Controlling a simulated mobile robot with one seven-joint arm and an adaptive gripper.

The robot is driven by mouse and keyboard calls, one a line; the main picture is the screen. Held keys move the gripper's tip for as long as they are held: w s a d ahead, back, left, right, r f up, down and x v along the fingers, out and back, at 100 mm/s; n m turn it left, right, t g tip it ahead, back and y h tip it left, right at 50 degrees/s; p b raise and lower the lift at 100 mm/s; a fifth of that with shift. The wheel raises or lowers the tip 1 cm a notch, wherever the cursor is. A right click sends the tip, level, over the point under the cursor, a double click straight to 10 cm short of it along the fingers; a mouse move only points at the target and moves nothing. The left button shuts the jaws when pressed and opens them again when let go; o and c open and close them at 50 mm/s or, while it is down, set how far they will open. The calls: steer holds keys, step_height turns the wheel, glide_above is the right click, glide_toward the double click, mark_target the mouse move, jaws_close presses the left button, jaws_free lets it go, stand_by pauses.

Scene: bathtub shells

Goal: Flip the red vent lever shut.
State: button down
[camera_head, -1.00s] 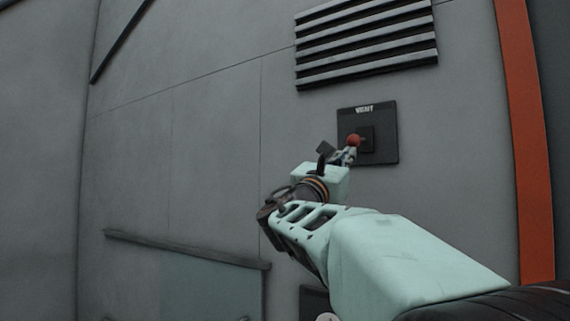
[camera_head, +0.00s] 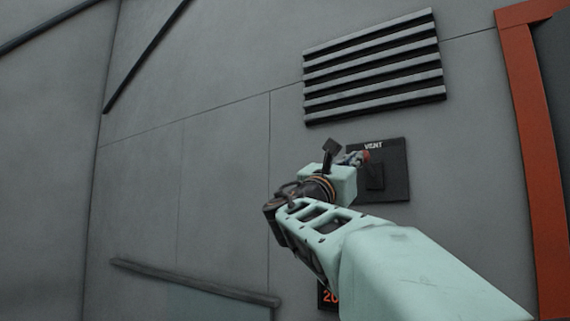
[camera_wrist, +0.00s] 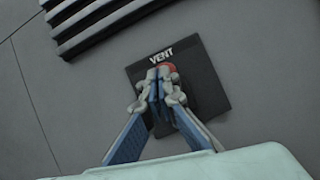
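The red vent lever's knob (camera_head: 366,155) is near the top of a black plate labelled VENT (camera_head: 397,186), above the dark square block (camera_head: 375,177) at its middle. In the wrist view the red knob (camera_wrist: 168,67) shows just beyond my fingertips, below the label; the rest of the lever is hidden. My gripper (camera_head: 355,158) is at the plate's upper left, in front of the knob. In the wrist view its fingers (camera_wrist: 157,85) are drawn together, with the tips at the knob. Whether they touch it is not clear.
A slatted vent grille (camera_head: 375,70) is on the grey wall just above the plate. An orange upright frame (camera_head: 533,150) stands to the right. A rail (camera_head: 195,283) runs along the lower left. The wall left of the plate is mostly bare.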

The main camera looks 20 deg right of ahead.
steer(key=shift+s+r, duration=0.15)
steer(key=shift+r, duration=0.3)
steer(key=shift+f, duration=0.15)
